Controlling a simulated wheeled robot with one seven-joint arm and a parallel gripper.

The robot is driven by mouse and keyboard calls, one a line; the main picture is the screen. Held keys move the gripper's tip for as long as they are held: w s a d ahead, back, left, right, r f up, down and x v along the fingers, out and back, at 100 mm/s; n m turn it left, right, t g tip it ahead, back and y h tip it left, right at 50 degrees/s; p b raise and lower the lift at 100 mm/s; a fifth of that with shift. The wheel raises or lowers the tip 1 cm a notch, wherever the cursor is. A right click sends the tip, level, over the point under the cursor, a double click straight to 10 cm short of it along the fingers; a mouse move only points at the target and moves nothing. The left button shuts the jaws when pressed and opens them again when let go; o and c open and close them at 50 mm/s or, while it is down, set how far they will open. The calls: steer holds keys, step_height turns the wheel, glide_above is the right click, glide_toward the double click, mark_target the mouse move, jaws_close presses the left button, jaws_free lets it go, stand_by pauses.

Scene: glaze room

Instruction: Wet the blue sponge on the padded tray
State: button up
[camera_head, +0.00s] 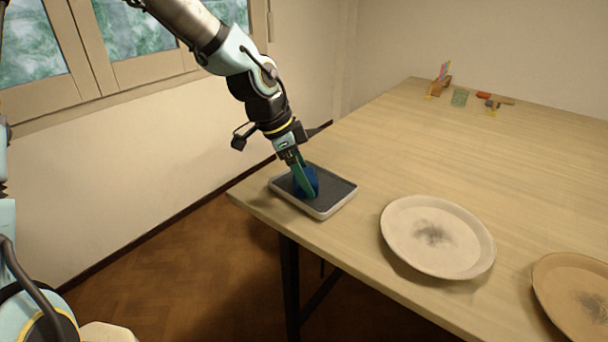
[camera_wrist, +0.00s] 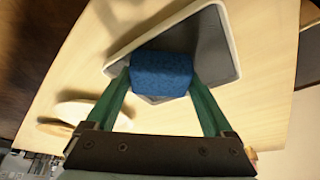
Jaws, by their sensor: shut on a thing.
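The blue sponge (camera_head: 308,181) is at the padded tray (camera_head: 337,205), a pale-rimmed tray with a dark grey pad, near the table's left corner. My gripper (camera_head: 304,184) points down over the tray and is shut on the sponge. In the wrist view the sponge (camera_wrist: 161,73) sits between the two green fingers (camera_wrist: 160,90), with the tray's rim (camera_wrist: 232,38) and dark pad behind it. I cannot tell whether the sponge touches the pad. Part of the sponge is hidden by a finger in the head view.
A large pale plate (camera_head: 437,236) with a dark smudge lies right of the tray. A browner plate (camera_head: 575,297) lies at the lower right. The middle of the table (camera_head: 440,150) is clear.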

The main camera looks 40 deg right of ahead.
stand_by(0.4)
steer(key=shift+r+p, duration=3.35)
steer(key=shift+r, duration=0.1)
